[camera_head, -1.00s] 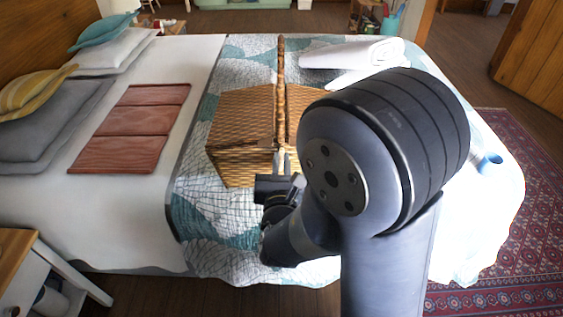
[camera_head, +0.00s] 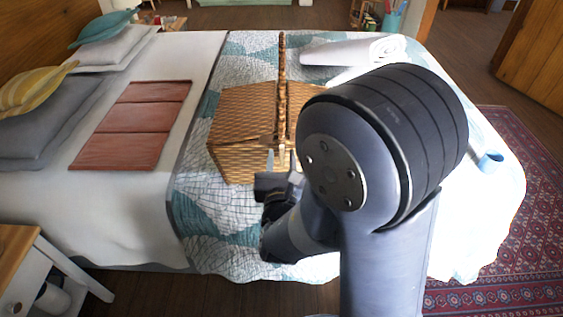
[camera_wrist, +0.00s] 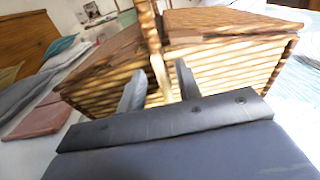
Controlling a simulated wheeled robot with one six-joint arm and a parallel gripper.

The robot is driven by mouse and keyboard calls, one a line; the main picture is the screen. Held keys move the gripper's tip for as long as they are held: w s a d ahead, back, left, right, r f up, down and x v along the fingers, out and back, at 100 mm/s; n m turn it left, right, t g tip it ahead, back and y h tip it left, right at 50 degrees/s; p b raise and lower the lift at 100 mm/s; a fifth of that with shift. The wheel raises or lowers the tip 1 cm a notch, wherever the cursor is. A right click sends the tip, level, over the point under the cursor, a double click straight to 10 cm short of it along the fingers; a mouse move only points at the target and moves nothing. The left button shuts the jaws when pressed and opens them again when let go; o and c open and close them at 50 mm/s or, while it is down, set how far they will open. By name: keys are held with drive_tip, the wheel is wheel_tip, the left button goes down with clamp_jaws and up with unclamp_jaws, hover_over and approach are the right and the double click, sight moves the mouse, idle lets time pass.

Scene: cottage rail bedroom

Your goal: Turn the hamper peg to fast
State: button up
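The wicker hamper (camera_head: 238,128) stands on the bed with its lids down and its tall handle (camera_head: 282,85) upright. It also fills the middle of the wrist view (camera_wrist: 225,65). My gripper (camera_head: 281,160) is at the hamper's near face, below the foot of the handle. In the wrist view my gripper (camera_wrist: 158,88) has its two fingers apart, with a pale upright strip (camera_wrist: 160,76) showing between them. That strip may be the peg or its strap; I cannot tell which. I cannot see whether the fingers touch it. My arm hides the hamper's right side in the head view.
The hamper rests on a patterned quilt (camera_head: 215,215). A folded red cloth (camera_head: 133,120) lies to the left, with pillows (camera_head: 50,105) beyond it. A rolled white towel (camera_head: 350,50) lies behind the hamper. A small blue cup-like thing (camera_head: 490,161) is at the right bed edge.

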drive_tip(key=s, duration=1)
drive_tip(key=shift+s+a, duration=0.15)
drive_tip(key=shift+s, duration=0.25)
drive_tip(key=shift+w, duration=0.1)
drive_tip(key=shift+w+d, duration=0.2)
drive_tip(key=shift+w, duration=5.15)
